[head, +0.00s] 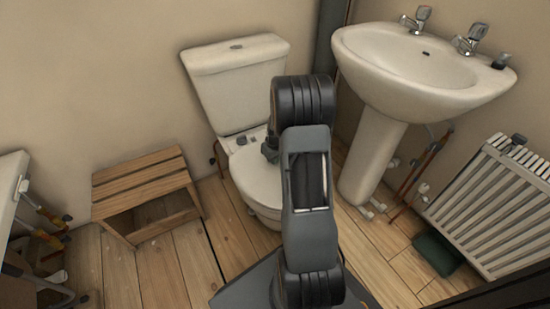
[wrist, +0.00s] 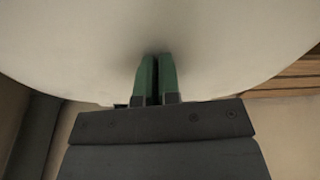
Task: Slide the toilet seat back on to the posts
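The toilet seat (head: 256,176), pale and rounded, lies flat over the bowl in the head view. Small grey fittings (head: 242,140) show at its back, below the cistern; I cannot tell which are the posts. My arm covers the seat's right side. My gripper (head: 271,150) is small and dark beside the arm, at the back of the seat. In the wrist view, the green fingers of my gripper (wrist: 155,58) are together, with only a thin dark gap and nothing visible between them. Their tips lie against or just above a broad pale surface (wrist: 230,40), apparently the seat; contact is unclear.
The cistern (head: 235,85) stands against the wall behind the seat. A washbasin (head: 420,65) on a pedestal is at right, with a radiator (head: 495,205) beyond. A wooden step (head: 140,185) stands left of the toilet. Some floorboard (head: 190,255) is clear between them.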

